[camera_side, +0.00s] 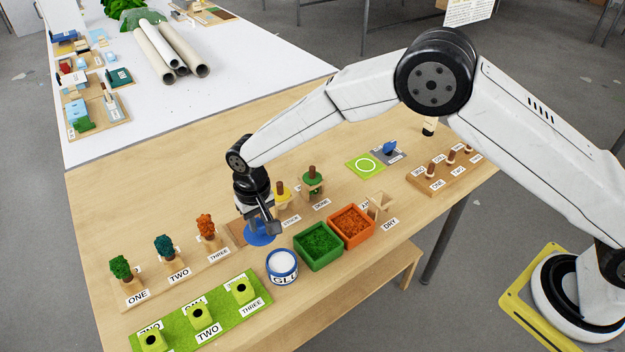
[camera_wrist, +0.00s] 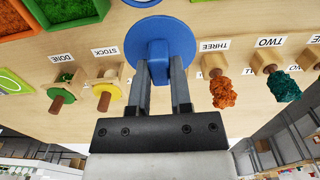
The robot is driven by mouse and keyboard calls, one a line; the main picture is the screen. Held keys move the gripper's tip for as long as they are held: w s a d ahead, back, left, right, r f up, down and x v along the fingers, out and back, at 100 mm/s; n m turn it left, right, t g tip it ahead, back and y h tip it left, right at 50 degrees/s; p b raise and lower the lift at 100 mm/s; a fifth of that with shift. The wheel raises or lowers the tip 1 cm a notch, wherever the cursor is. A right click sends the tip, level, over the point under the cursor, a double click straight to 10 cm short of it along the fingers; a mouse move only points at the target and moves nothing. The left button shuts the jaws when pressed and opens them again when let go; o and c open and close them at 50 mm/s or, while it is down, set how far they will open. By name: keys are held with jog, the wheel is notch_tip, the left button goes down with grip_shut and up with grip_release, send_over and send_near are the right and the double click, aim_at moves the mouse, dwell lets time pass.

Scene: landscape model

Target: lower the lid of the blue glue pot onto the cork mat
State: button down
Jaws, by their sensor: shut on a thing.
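My gripper (camera_side: 262,222) is shut on the knob of the round blue lid (camera_side: 258,239), which also shows in the wrist view (camera_wrist: 182,38) with its knob between my two fingers (camera_wrist: 158,72). The lid is beside the blue glue pot (camera_side: 282,267), up and left of it in the side view. The pot is open, with white glue inside and a label on its front. A brown patch that looks like the cork mat (camera_side: 236,228) shows at the lid's left, partly hidden by my gripper and the lid. I cannot tell whether the lid touches it.
A green tray (camera_side: 298,259) and an orange tray (camera_side: 330,241) of crumbs stand right of the pot. Model trees on a numbered rack (camera_side: 160,282) stand to the left. Yellow and green-capped pieces (camera_side: 312,181) stand behind. A green numbered strip (camera_side: 215,325) lies in front.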

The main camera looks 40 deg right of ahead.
jog(key=w+d+f, duration=0.1)
jog(key=w+f, duration=0.2)
jog(key=w, duration=0.6)
jog(key=shift+w, duration=0.4)
jog(key=shift+f, duration=0.3)
jog(key=shift+f, duration=2.55)
jog(key=shift+c, duration=2.3)
grip_release()
jog(key=shift+r, duration=0.15)
